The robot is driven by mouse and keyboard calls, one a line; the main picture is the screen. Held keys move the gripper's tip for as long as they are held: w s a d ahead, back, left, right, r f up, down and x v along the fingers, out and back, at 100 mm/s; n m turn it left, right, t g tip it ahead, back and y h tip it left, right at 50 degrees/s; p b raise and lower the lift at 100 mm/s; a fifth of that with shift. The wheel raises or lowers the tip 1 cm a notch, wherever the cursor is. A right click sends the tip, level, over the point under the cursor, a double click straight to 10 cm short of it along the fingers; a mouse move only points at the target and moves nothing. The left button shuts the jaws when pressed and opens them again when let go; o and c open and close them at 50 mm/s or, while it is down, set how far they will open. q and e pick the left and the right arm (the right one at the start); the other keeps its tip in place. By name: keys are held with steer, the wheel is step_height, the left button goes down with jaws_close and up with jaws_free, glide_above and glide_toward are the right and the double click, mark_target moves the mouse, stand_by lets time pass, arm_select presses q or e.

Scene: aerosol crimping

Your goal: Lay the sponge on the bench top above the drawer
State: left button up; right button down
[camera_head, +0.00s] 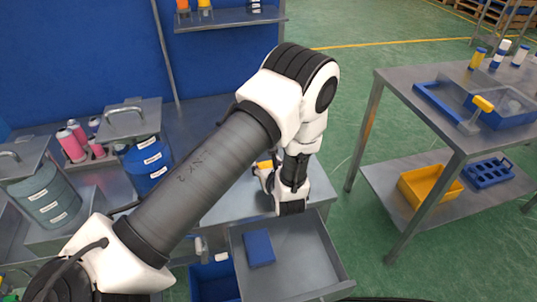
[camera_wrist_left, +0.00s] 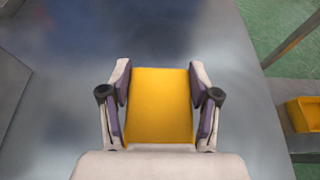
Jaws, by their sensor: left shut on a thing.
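My left gripper (camera_head: 264,170) is shut on the yellow sponge (camera_wrist_left: 158,105), which fills the space between its two fingers in the left wrist view. In the head view only a small part of the sponge (camera_head: 265,164) shows; the gripper and wrist hide the rest. The gripper is over the grey metal bench top (camera_head: 232,202), behind the open drawer (camera_head: 305,262). The bench top (camera_wrist_left: 60,110) also lies under the sponge in the left wrist view. I cannot tell whether the sponge touches it. My right gripper is not in view.
A flat blue object (camera_head: 258,247) lies in the open drawer. A blue lidded container (camera_head: 147,165) and a grey one (camera_head: 45,198) stand to the left. A separate table (camera_head: 440,115) with a yellow bin (camera_head: 425,188) on its lower shelf stands right.

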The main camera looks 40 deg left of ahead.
arm_select(q)
steer(key=w+a, duration=0.1)
steer(key=w, duration=0.1)
steer(key=w+a+f, duration=0.1)
steer(key=w+a, duration=0.2)
steer(key=w, duration=0.1)
steer(key=shift+w+a+f+b, duration=0.25)
steer(key=shift+w+f+b, duration=0.05)
steer(key=shift+b, duration=0.1)
steer(key=shift+w+a, duration=0.15)
steer(key=shift+w, duration=0.2)
steer(key=shift+w+a+f+b, duration=0.1)
steer(key=shift+w+b, duration=0.1)
steer(key=shift+b, duration=0.15)
step_height(320, 180, down, 3)
steer(key=shift+s+b, duration=0.1)
steer(key=shift+b, duration=0.65)
steer(key=shift+f, duration=0.15)
steer(key=o, duration=0.7)
steer(key=shift+o, duration=0.8)
